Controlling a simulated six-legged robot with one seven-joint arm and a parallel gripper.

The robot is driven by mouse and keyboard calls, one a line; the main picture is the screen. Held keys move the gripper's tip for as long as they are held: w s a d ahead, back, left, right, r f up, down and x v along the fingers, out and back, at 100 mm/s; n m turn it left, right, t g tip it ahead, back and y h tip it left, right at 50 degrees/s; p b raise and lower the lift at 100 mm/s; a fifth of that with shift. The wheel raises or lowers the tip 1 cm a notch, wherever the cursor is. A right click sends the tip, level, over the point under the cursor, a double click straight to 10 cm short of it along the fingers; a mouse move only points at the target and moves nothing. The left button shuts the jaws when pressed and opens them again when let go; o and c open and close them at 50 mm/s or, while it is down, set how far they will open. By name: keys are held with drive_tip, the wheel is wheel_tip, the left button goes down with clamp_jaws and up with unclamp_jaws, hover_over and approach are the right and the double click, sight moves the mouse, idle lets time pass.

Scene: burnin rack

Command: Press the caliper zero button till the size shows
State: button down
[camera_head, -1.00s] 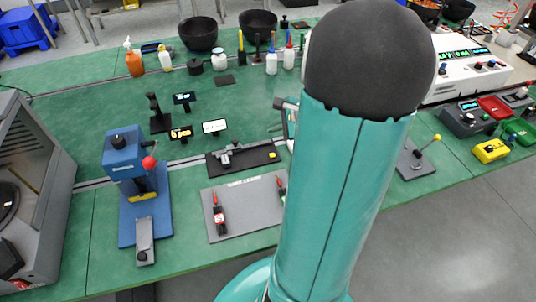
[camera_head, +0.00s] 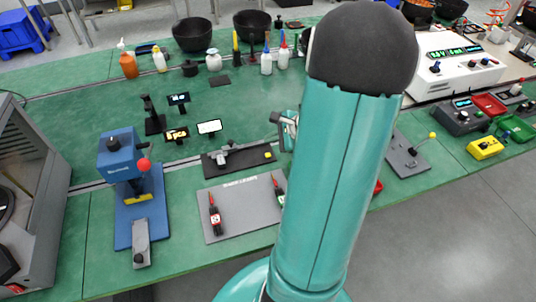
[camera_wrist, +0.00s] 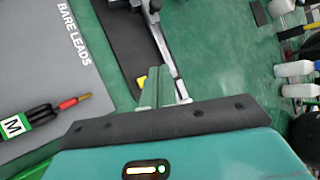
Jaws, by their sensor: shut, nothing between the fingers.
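The caliper (camera_head: 230,156) lies on a black base (camera_head: 246,165) in the middle of the bench in the head view. A yellow button (camera_head: 268,155) sits at the base's right end. In the wrist view the base (camera_wrist: 118,45) runs along the caliper's silver beam (camera_wrist: 165,48), and the yellow button (camera_wrist: 141,82) shows just left of my fingers. My gripper (camera_wrist: 159,70) is shut and empty, its tips close to the button; I cannot tell whether they touch. In the head view my arm hides much of the gripper. A small screen (camera_head: 209,127) behind the caliper looks white; no reading is legible.
A grey mat marked BARE LEADS (camera_head: 240,205) with red-and-black probes lies in front of the caliper. A blue press (camera_head: 130,190) stands left. Two other small screens, blue (camera_head: 179,98) and orange (camera_head: 176,134), stand behind. Bottles and bowls are farther back.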

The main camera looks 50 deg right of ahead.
sight(271, 156)
drive_tip(key=shift+f, duration=2.05)
idle(0.4)
drive_tip(key=shift+f, duration=0.45)
drive_tip(key=shift+f, duration=0.4)
idle(0.5)
drive_tip(key=shift+r, duration=0.85)
drive_tip(key=shift+r, duration=2.5)
